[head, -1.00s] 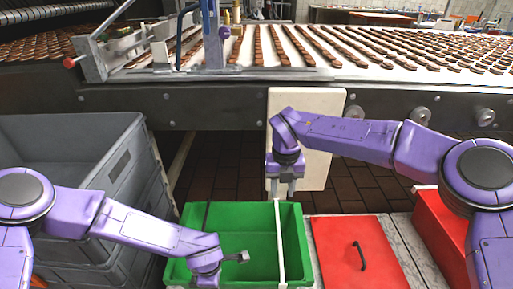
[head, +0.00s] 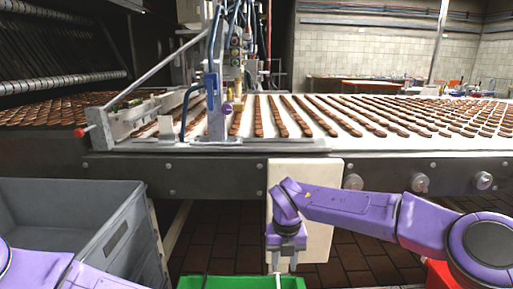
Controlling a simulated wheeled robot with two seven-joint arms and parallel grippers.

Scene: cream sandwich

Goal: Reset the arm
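My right gripper (head: 282,265) hangs pointing down in front of a cream-coloured panel (head: 318,222), above the back edge of the green bin (head: 222,283). Its two fingers are apart, with nothing seen between them. My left arm shows only in part at the lower left, and its gripper is below the picture's bottom edge. Only the top strip of the green bin is in view.
A conveyor (head: 230,168) with rows of brown biscuits runs across the back. A red container (head: 440,275) shows at the lower right. Brown floor tiles lie below the conveyor.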

